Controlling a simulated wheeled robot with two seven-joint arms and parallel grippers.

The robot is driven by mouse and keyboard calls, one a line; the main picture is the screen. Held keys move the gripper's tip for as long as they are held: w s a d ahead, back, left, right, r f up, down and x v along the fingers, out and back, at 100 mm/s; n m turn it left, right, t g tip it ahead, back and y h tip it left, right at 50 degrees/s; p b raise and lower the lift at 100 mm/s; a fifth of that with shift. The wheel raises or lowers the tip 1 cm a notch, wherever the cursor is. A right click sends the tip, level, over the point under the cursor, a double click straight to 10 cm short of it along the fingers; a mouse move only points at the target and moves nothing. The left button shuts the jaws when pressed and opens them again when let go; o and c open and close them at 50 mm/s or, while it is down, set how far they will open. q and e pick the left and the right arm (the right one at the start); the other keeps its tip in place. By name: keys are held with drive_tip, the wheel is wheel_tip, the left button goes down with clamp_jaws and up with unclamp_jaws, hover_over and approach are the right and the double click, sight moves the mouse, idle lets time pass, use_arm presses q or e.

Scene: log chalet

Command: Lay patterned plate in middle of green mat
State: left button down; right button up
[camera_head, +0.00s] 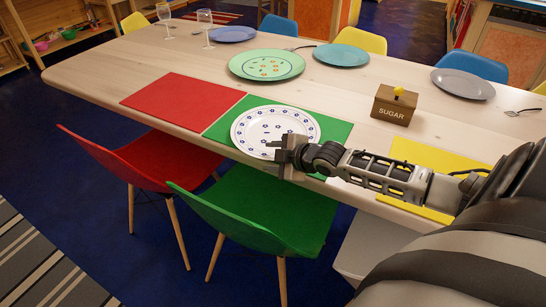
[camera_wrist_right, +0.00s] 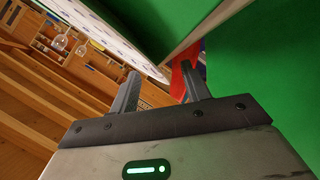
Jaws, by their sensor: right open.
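The patterned plate (camera_head: 262,125), white with blue flowers round its rim, lies face up on the green mat (camera_head: 338,131), about in its middle. Green shows on both sides of it. My right gripper (camera_head: 281,152) is open at the plate's near edge and hides a bit of its rim. The plate (camera_wrist_right: 100,28) shows there at upper left, beside the green mat (camera_wrist_right: 150,22). Whether a finger touches the plate is unclear. My left gripper is not in view.
A red mat (camera_head: 180,100) adjoins at left, a yellow mat (camera_head: 420,157) lies at right. A green plate (camera_head: 240,68) and a sugar box (camera_head: 395,105) stand behind. Green (camera_head: 255,210) and red (camera_head: 150,160) chairs stand close to the table's front edge.

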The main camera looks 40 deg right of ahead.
clamp_jaws()
drive_tip(key=shift+w+d+f+b, duration=0.1)
drive_tip(key=shift+w+d+b, duration=0.1)
drive_tip(key=shift+d, duration=0.35)
drive_tip(key=shift+w+d+f+b, duration=0.1)
drive_tip(key=shift+w+d+b, duration=0.1)
drive_tip(key=shift+d, duration=0.35)
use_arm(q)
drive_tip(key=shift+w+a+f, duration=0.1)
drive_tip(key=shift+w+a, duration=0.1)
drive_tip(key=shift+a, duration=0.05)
use_arm(e)
drive_tip(key=shift+w+d, duration=0.1)
drive_tip(key=shift+d, duration=0.25)
